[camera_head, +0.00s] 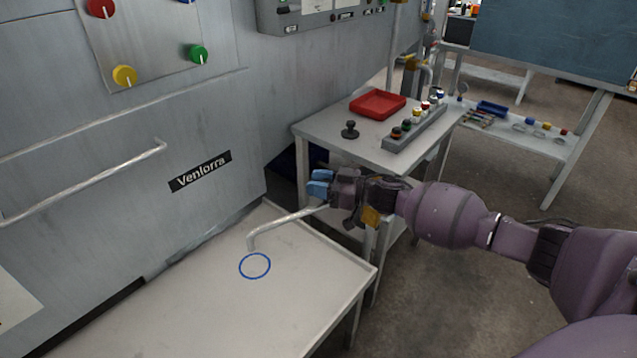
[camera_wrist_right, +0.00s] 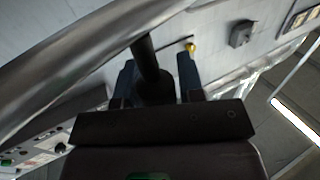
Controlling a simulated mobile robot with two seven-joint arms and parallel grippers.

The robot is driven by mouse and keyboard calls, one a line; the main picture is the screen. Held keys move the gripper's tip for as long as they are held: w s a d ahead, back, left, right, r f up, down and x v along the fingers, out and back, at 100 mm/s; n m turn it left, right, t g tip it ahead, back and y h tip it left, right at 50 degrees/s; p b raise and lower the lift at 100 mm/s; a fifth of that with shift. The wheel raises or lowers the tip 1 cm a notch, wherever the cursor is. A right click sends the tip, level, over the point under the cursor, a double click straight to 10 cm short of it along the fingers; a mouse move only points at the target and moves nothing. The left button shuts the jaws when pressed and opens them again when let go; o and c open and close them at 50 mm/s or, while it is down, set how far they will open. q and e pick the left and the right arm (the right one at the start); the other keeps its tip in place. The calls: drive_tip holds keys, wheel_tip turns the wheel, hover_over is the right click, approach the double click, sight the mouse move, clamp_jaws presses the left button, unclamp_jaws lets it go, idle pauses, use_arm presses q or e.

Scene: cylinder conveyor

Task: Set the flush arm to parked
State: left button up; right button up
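The flush arm (camera_head: 285,222) is a bent bare-metal pipe over the pale bench top. It rises at its left end near a blue ring (camera_head: 255,265) marked on the bench and runs right to my right gripper (camera_head: 320,184). In the right wrist view the pipe crosses the upper left. A dark handle (camera_wrist_right: 148,62) stands between the two fingers of my right gripper (camera_wrist_right: 156,75), which are apart. I cannot tell whether they press on it. The pipe's far end is hidden by the gripper in the head view. My left gripper is not in view.
A grey machine wall with a Venlorra label (camera_head: 200,171) and a metal rail (camera_head: 85,183) stands behind and left. Beyond the gripper, a side table (camera_head: 325,130) holds a red tray (camera_head: 377,104), a black knob (camera_head: 350,130) and a button strip (camera_head: 415,128). The bench front is clear.

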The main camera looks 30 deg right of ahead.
clamp_jaws()
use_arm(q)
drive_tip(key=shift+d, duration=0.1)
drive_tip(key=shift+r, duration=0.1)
use_arm(e)
drive_tip(key=shift+w, duration=0.15)
drive_tip(key=shift+w+r+m+t+h, duration=0.15)
drive_tip(key=shift+w+m+t+h, duration=0.25)
drive_tip(key=shift+w+h, duration=0.1)
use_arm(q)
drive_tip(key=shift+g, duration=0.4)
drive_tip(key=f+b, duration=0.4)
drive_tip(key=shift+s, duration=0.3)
use_arm(e)
drive_tip(key=w+d+m+t+h, duration=0.2)
drive_tip(key=w+d+m+h, duration=1.1)
drive_tip(key=h, duration=0.6)
drive_tip(key=shift+w+h, duration=0.4)
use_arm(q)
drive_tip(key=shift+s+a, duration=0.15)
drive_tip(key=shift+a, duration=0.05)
